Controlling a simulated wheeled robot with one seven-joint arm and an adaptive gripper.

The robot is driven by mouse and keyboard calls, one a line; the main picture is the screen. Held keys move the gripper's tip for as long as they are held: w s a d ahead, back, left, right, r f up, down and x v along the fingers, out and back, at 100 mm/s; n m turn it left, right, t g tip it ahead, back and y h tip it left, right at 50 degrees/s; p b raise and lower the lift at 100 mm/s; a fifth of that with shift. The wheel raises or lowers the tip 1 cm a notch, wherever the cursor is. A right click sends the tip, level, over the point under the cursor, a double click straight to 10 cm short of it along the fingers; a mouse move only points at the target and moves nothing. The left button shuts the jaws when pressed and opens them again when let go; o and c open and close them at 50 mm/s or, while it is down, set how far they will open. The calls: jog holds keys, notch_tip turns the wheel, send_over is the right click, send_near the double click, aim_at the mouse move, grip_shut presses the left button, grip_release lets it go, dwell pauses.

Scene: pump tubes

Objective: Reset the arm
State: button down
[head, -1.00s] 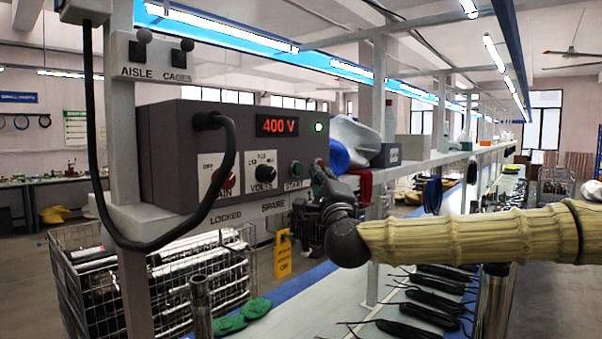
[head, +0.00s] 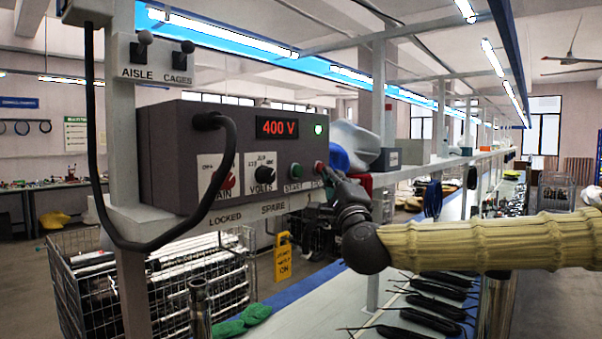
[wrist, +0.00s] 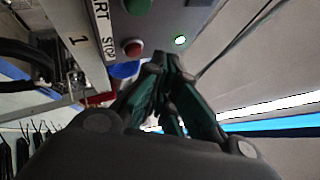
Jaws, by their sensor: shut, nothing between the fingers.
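My arm comes in from the right in the head view. My gripper (head: 330,177) is shut and empty beside the lower right corner of the grey control box (head: 160,150). Its tips are close to the red stop button (head: 319,167); I cannot tell from the head view whether they touch it. In the wrist view the shut fingertips (wrist: 162,62) stand to the right of the red button (wrist: 132,47), with a gap between them in the picture. The green start button (head: 296,170) is left of the gripper. The red display (head: 277,128) reads 400 V and the green lamp (head: 318,129) is lit.
A black cable (head: 93,140) loops down in front of the box. A shelf (head: 440,164) with a blue item and a pale bag runs back behind my gripper. Black tubes (head: 425,303) lie on the bench below. A wire cage (head: 85,290) stands at lower left.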

jog(key=shift+a+f, duration=0.1)
